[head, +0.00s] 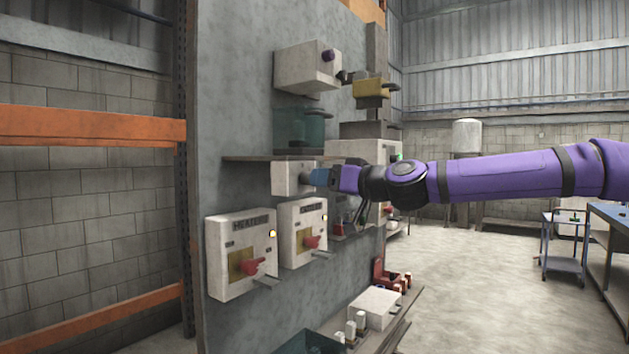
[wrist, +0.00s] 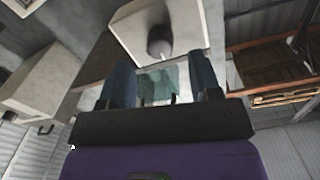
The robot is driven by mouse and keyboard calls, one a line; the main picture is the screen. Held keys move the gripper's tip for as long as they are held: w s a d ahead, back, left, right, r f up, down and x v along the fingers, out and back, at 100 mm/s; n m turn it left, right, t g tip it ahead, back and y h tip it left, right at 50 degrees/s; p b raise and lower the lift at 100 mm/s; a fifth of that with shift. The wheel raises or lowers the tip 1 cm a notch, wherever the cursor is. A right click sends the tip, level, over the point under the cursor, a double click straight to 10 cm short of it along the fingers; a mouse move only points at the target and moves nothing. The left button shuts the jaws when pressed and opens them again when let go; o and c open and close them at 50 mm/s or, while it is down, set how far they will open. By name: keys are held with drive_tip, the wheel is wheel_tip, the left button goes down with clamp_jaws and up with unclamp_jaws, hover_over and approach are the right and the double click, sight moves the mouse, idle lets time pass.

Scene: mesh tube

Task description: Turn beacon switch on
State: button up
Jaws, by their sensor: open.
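A small pale box (head: 290,179) is fixed to the grey panel just left of my gripper (head: 318,177) in the head view. In the wrist view this looks like the pale box (wrist: 180,22) ahead, with a dark round knob (wrist: 159,43) bearing a short white mark. My gripper (wrist: 160,64) is open, its two blue fingers pointing at the box, with the knob just beyond and between their tips. I see no contact with the knob. No beacon label is readable, so I cannot confirm that this is the beacon switch.
A HEATER box (head: 241,278) and a similar box (head: 303,250) with red handles are below. A thin shelf (head: 245,158) runs beside my gripper. Open floor (head: 480,270) lies right.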

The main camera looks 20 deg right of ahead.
sight(307, 178)
drive_tip(key=shift+x, duration=1.9)
drive_tip(key=c, duration=0.9)
